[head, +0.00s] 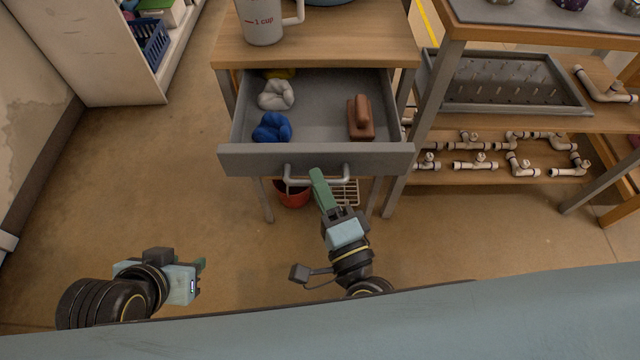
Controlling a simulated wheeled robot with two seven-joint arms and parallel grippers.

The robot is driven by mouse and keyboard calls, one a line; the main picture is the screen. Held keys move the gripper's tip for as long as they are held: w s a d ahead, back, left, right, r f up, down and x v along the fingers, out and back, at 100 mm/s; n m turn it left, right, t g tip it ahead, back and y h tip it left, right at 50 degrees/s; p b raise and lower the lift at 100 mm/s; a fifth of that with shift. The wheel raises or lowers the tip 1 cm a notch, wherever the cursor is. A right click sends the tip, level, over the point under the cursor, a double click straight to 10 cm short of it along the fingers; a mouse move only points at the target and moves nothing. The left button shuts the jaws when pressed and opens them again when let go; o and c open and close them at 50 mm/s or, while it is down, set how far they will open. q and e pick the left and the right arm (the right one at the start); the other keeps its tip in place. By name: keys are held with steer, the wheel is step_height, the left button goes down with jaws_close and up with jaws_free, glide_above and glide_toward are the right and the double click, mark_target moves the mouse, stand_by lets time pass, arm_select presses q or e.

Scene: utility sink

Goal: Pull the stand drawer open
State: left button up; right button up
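The stand drawer (316,158) is pulled well out of the wooden-topped stand (330,48), so its grey inside shows. Its pale bar handle (300,182) is on the drawer front. My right gripper (319,180) is at the handle, with a green finger lying across the bar. The other finger is hidden, so I cannot tell how tightly it is closed. My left gripper (202,265) is low at the left, away from the stand.
The drawer holds a white bundle (276,95), a blue bundle (272,128) and a brown block-like tool (360,118). A mug (262,22) stands on top. A red bucket (292,194) is below. A shelf of pipe fittings (475,165) is at the right. Floor at left is clear.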

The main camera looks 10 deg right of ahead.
steer(key=shift+o, duration=0.6)
